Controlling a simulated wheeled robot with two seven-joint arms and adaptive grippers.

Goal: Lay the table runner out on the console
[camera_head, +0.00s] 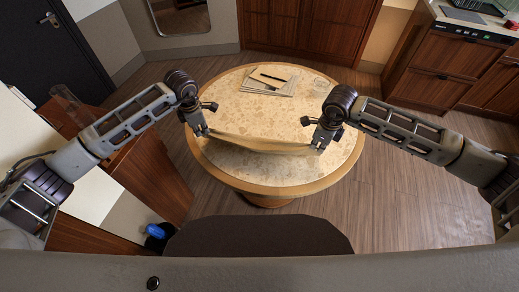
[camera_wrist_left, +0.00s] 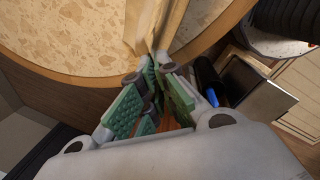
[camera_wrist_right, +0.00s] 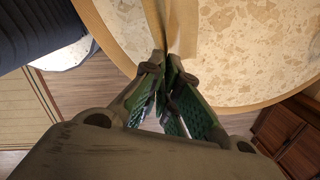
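The table runner (camera_head: 260,146) is a beige cloth strip stretched between my two grippers, over the near part of a round table (camera_head: 235,110). It looks narrow and folded or hanging on edge. My left gripper (camera_head: 203,132) is shut on its left end; the cloth (camera_wrist_left: 152,28) runs from between the fingers in the left wrist view. My right gripper (camera_head: 318,148) is shut on its right end; the cloth (camera_wrist_right: 180,28) also shows in the right wrist view. I cannot tell whether the runner touches the tabletop. No console is clearly identifiable.
A stack of flat items (camera_head: 270,80) with a dark pen-like thing lies at the table's far side. A wooden cabinet (camera_head: 150,172) stands at the left, and a kitchen counter (camera_head: 455,65) at the far right. The floor right of the table is clear.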

